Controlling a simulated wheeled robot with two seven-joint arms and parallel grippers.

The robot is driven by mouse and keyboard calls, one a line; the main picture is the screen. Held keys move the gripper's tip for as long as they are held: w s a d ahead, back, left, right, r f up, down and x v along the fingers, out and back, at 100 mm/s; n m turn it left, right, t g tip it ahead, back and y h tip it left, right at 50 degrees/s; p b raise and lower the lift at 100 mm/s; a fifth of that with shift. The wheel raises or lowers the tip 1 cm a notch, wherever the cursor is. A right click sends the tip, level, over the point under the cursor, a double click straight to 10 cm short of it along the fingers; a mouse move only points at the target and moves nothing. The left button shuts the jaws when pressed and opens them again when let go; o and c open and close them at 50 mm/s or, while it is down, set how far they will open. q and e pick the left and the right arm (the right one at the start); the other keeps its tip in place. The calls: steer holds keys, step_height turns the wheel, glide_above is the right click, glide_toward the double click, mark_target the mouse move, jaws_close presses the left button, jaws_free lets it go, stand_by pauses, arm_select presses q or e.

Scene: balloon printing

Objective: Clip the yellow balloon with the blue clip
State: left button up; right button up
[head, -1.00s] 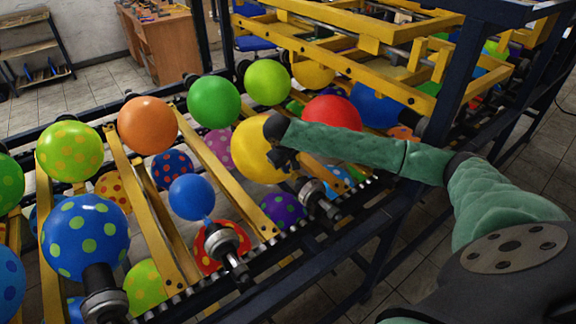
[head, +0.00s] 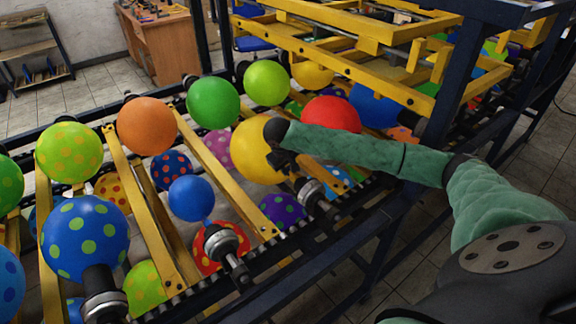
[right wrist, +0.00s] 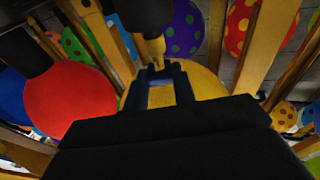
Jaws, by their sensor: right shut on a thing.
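The yellow balloon (head: 252,158) is on the rack in the middle of the head view, partly hidden by my right gripper and wrist. In the right wrist view the yellow balloon (right wrist: 207,84) lies just beyond the fingers. My right gripper (head: 285,160) is at the balloon's neck side. In the right wrist view the gripper (right wrist: 162,84) is shut on a small, dark bluish piece, the blue clip (right wrist: 160,97). The yellow neck (right wrist: 153,47) runs from a dark nozzle toward the fingertips. I cannot tell whether the clip grips the neck. My left gripper is not in view.
A red balloon (head: 332,114) and a green balloon (head: 213,102) flank the yellow one. A nozzle (head: 313,193) stands close to my right gripper. Yellow bars (head: 215,155) cross the rack, and a dark blue post (head: 455,85) rises behind my right arm.

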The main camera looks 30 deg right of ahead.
steer(key=shift+s+x, duration=0.2)
steer(key=shift+x, duration=1)
stand_by(0.6)
steer(key=shift+d+f, duration=0.1)
steer(key=shift+f, duration=0.25)
stand_by(0.9)
steer(key=o, duration=0.9)
steer(key=shift+o, duration=0.2)
